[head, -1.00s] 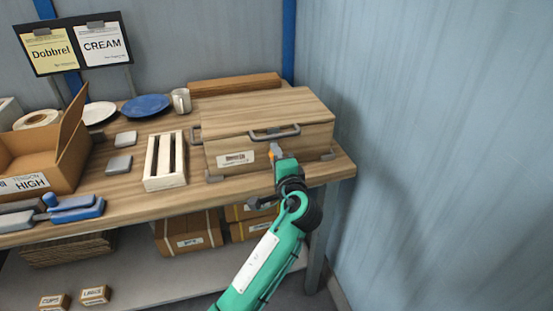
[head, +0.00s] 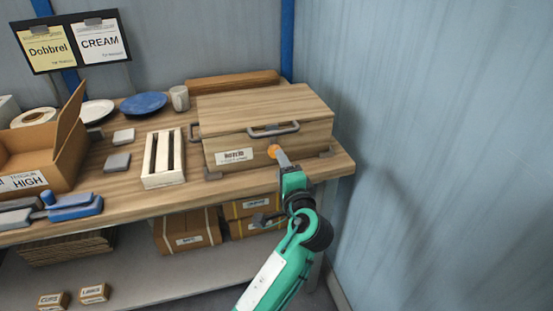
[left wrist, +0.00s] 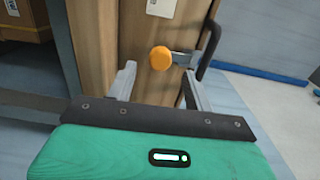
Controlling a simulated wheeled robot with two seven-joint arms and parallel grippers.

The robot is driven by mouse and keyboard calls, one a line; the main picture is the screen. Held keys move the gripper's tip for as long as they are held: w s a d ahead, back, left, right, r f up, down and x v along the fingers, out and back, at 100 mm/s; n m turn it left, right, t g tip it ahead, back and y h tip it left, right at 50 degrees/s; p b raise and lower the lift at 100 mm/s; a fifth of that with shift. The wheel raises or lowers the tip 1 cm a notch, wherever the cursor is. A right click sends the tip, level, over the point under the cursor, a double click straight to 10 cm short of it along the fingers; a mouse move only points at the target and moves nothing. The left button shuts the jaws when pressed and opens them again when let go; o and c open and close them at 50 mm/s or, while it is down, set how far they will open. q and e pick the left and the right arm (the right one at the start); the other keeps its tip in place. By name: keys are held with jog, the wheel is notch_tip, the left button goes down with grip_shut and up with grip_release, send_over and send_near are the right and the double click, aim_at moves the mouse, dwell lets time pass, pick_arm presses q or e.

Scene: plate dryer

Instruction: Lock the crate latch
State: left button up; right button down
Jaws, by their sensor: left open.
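The wooden crate (head: 218,146) stands on the workbench with its lid (head: 262,107) down. On its front is the latch's round orange knob (head: 273,151), which also shows in the left wrist view (left wrist: 160,58) with a grey metal latch part (left wrist: 184,58) beside it. My left gripper (head: 280,157) is at the crate's front, by the knob. In the left wrist view its two fingers (left wrist: 160,78) are apart, with the knob appearing between and just beyond their tips. I cannot tell whether they touch it. My right gripper is not in view.
A grey handle (head: 273,131) sticks out from the crate front above the knob. A white slatted box (head: 163,160) stands left of the crate. An open cardboard box (head: 62,150) and blue-handled tools (head: 75,206) are further left. A wall rises on the right.

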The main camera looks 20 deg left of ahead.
pick_arm(q)
jog(key=v, duration=0.8)
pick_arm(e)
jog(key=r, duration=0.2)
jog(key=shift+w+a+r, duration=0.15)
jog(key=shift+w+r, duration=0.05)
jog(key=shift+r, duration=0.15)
